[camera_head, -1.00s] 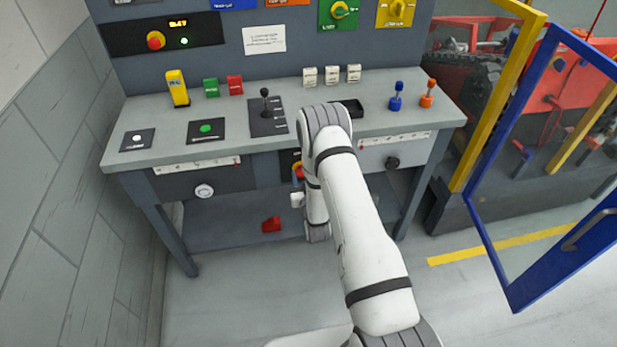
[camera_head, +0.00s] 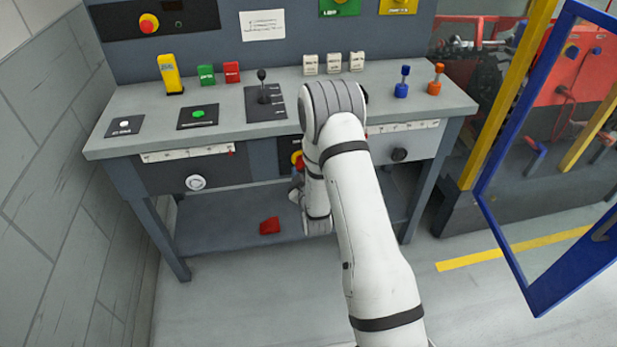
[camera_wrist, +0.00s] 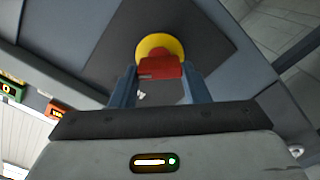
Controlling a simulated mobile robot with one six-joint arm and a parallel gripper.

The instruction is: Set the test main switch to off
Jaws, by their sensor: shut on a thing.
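The test main switch (camera_wrist: 160,68) has a red handle on a round yellow plate (camera_wrist: 152,43), set on a dark panel. My gripper (camera_wrist: 160,88) is shut on the red handle, with a blue-grey finger on each side of it. In the head view the switch (camera_head: 297,158) shows only in part under the bench top, left of my arm. My gripper (camera_head: 297,188) is mostly hidden there by my own wrist. The handle's exact angle is hard to tell.
The bench top (camera_head: 225,130) above carries a black lever (camera_head: 262,88), a green button (camera_head: 198,113) and blue and orange toggles. A red object (camera_head: 270,226) lies on the lower shelf. A blue-framed door (camera_head: 500,225) stands open at right.

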